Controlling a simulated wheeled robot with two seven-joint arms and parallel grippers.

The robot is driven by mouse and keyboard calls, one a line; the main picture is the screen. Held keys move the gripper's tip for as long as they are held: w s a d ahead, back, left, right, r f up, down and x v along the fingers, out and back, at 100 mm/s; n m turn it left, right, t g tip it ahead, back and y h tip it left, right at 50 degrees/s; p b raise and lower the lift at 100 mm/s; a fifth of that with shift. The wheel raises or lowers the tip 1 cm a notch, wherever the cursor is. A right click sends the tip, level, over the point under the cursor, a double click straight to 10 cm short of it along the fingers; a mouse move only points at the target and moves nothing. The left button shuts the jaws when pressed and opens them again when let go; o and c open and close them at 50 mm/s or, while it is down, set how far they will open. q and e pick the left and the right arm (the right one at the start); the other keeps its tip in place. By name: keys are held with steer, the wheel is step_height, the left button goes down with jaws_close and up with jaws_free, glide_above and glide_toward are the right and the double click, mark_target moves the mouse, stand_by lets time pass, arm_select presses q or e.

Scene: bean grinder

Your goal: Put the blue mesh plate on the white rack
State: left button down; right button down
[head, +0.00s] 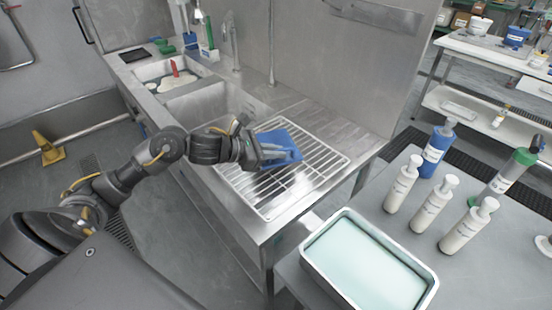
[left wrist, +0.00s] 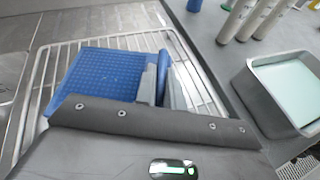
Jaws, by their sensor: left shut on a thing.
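The blue mesh plate (head: 279,143) is over the white rack (head: 304,189), toward the rack's far left part. My left gripper (head: 272,153) reaches in from the left and is shut on the plate. In the left wrist view, the plate (left wrist: 100,75) lies across the rack bars, with the grey fingers of the left gripper (left wrist: 155,82) at its right part and a blue piece of it beyond them. The white rack (left wrist: 46,70) shows around the plate. I cannot tell whether the plate touches the bars. My right gripper is not in view.
The rack lies on a steel sink counter (head: 310,121) beside two basins. To the right, a grey table holds a metal tray of pale green liquid (head: 365,265), white pump bottles (head: 403,184) and a blue bottle (head: 437,150). The rack's near part is bare.

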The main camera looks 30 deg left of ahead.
mark_target(276, 161)
arm_select(q)
steer(key=shift+w+d+f, duration=0.1)
steer(key=shift+w+f, duration=0.15)
step_height(276, 161, down, 2)
steer(key=shift+f+p, duration=0.2)
steer(key=shift+p, duration=0.45)
steer(key=shift+f, duration=0.35)
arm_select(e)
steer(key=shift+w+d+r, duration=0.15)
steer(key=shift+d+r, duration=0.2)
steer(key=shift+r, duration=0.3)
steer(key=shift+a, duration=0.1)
arm_select(q)
steer(key=c, duration=1.5)
jaws_free()
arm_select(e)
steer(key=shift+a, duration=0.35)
arm_select(q)
steer(key=shift+s, duration=0.1)
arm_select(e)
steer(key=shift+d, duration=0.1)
